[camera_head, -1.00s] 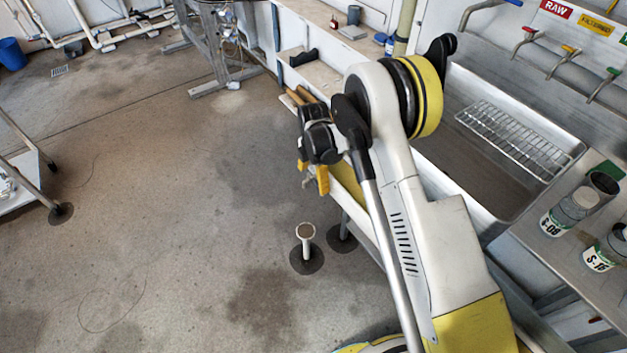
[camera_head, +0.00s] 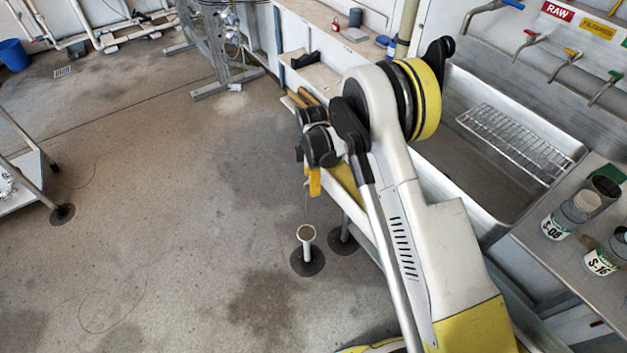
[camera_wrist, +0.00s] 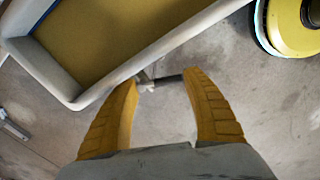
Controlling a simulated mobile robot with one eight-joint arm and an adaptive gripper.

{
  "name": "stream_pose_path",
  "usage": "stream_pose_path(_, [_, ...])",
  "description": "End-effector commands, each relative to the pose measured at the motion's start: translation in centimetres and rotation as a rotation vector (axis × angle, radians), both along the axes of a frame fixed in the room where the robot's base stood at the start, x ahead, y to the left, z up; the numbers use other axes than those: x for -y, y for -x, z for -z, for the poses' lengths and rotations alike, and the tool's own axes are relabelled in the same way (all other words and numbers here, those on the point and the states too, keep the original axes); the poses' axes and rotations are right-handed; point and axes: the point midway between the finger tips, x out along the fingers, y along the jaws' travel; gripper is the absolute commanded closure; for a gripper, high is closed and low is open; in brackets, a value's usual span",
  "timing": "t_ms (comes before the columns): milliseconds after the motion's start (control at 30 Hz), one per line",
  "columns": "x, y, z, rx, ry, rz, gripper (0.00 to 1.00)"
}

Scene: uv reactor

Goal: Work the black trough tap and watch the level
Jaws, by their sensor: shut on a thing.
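The trough (camera_wrist: 158,47) shows in the wrist view at the upper left, with a pale rim and a flat yellow-brown surface inside. The black tap handle (camera_wrist: 169,78) lies between my yellow fingers, beside a pale metal tap body (camera_wrist: 146,83) just off the trough's wall. My gripper (camera_wrist: 160,80) is shut on the handle. In the head view my gripper (camera_head: 314,182) is at the trough's left side, and my arm hides most of the trough (camera_head: 347,184). A faint thin streak seems to hang below the gripper; I cannot tell whether it is liquid.
A sink (camera_head: 483,212) with a wire rack (camera_head: 515,140) is behind my arm. Labelled jars (camera_head: 571,213) stand on the right bench. The floor at left is clear up to a trolley (camera_head: 25,180).

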Motion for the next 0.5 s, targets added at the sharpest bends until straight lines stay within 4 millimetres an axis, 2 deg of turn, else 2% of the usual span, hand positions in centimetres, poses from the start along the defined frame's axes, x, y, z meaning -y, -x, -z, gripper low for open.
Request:
stream_pose_path(267, [-0.01,0.02,0.05,-0.001,0.0,0.008,0.72])
stream_pose_path(300, [0.0,0.03,0.05,-0.001,0.0,0.008,0.33])
stream_pose_path(367, [-0.01,0.02,0.05,-0.001,0.0,0.008,0.14])
stream_pose_path(500, [0.0,0.0,0.04,0.0,0.001,0.007,0.13])
